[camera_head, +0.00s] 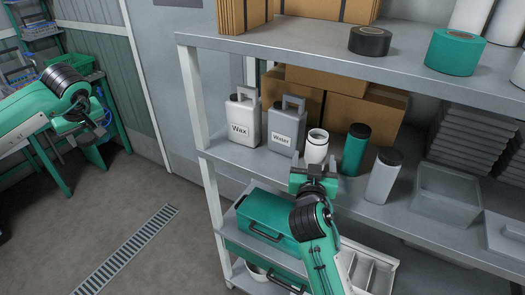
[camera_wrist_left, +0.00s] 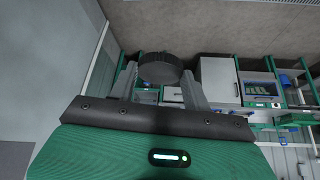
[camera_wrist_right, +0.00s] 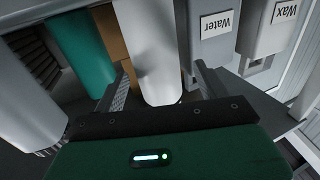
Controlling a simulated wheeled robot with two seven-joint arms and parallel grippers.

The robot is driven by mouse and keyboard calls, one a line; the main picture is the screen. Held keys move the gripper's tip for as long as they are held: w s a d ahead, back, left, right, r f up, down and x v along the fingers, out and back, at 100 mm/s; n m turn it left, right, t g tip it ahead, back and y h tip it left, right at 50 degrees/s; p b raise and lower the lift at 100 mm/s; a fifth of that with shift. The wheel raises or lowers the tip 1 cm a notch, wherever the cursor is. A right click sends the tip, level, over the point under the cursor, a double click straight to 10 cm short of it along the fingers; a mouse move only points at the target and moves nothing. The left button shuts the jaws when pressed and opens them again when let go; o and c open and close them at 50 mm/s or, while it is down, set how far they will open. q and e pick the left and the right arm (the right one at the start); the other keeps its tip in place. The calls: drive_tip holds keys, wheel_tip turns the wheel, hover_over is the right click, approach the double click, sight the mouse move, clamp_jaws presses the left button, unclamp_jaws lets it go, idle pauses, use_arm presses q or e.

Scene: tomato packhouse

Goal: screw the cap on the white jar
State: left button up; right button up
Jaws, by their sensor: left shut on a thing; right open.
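The white jar (camera_head: 316,152) stands upright and uncapped on the middle shelf, its open mouth on top. My right gripper (camera_head: 314,172) is open in front of the jar. In the right wrist view, its fingers are on either side of the white jar (camera_wrist_right: 152,50), with gaps visible. My left gripper (camera_wrist_left: 160,82) is shut on a dark round cap (camera_wrist_left: 160,66), held between its fingertips. In the head view my left arm is at the far left, away from the shelf, and I cannot make out the cap there.
On the shelf (camera_head: 235,158), left of the jar, are a Wax jug (camera_head: 242,118) and a Water jug (camera_head: 286,128). Right of it are a green bottle (camera_head: 354,152) and a grey bottle (camera_head: 383,178). Cardboard boxes (camera_head: 345,110) stand behind. The upper shelf (camera_head: 310,47) overhangs. Floor at left is clear.

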use_arm(q)
drive_tip(key=shift+s+a+r, duration=0.1)
drive_tip(key=shift+s+r, duration=0.05)
drive_tip(key=shift+s, duration=0.05)
drive_tip(key=shift+w, duration=0.15)
use_arm(e)
drive_tip(key=shift+w, duration=0.15)
drive_tip(key=shift+w, duration=0.15)
use_arm(q)
wheel_tip(320, 180, up, 3)
drive_tip(key=p, duration=0.3)
use_arm(e)
drive_tip(key=x, duration=0.3)
drive_tip(key=shift+w+d, duration=0.3)
drive_tip(key=shift+d, duration=0.05)
drive_tip(key=shift+w+d+f, duration=0.1)
drive_tip(key=shift+w+f, duration=0.15)
drive_tip(key=shift+w, duration=0.3)
drive_tip(key=c, duration=1)
